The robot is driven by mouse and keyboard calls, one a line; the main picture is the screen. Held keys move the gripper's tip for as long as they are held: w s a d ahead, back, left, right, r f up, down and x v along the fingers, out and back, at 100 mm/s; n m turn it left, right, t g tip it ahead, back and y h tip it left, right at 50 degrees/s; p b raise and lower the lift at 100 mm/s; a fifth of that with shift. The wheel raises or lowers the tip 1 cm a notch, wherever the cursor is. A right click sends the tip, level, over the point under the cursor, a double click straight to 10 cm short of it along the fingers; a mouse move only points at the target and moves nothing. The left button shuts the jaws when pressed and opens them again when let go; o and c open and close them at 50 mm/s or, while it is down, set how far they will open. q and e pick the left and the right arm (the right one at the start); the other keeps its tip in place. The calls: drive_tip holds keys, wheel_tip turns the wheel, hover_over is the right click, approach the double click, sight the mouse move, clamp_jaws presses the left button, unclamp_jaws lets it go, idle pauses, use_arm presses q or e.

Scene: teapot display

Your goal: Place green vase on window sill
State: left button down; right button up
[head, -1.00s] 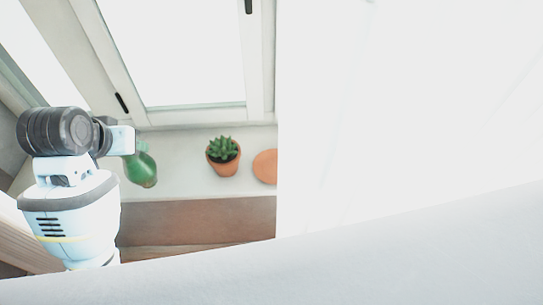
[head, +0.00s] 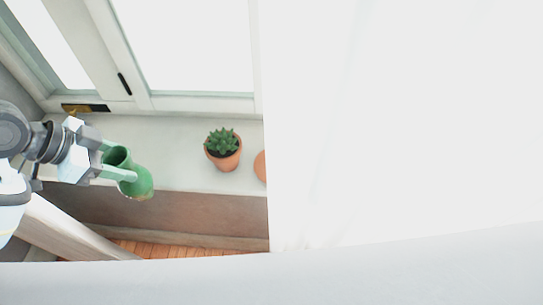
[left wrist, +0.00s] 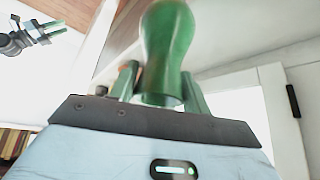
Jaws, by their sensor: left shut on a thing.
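The green vase (head: 143,184) is held tilted in my left gripper (head: 126,165), over the front edge of the white window sill (head: 180,150) in the head view. In the left wrist view the vase (left wrist: 168,50) stands between the two fingers of my left gripper (left wrist: 162,88), with its open mouth toward the camera. The gripper is shut on it. I cannot tell whether the vase touches the sill. My right gripper is not seen in the head view; a gripper in the upper left of the left wrist view (left wrist: 45,33) appears to be my right one, fingers apart.
A potted succulent (head: 222,150) stands on the sill right of the vase. A terracotta round thing (head: 260,166) is partly hidden by the white curtain-like surface (head: 400,130). The window frame (head: 200,103) rises behind the sill. Bare sill lies between vase and succulent.

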use_arm(q)
drive_tip(key=shift+s+a+r+m+g, duration=0.1)
drive_tip(key=shift+s+a+m+g, duration=0.25)
drive_tip(key=shift+s+m+g, duration=0.35)
drive_tip(key=shift+s+r+h, duration=0.2)
drive_tip(key=shift+s+h, duration=0.1)
drive_tip(key=shift+s, duration=0.25)
drive_tip(key=w+f, duration=0.1)
drive_tip(key=w, duration=1.4)
drive_tip(key=shift+w+a+f+b, duration=0.2)
drive_tip(key=shift+a+f+b, duration=0.05)
drive_tip(key=shift+a+b, duration=0.15)
drive_tip(key=shift+w+f, duration=0.15)
drive_tip(key=shift+f, duration=0.75)
drive_tip(key=shift+w+f, duration=0.15)
drive_tip(key=shift+f, duration=0.85)
drive_tip(key=c, duration=0.7)
unclamp_jaws()
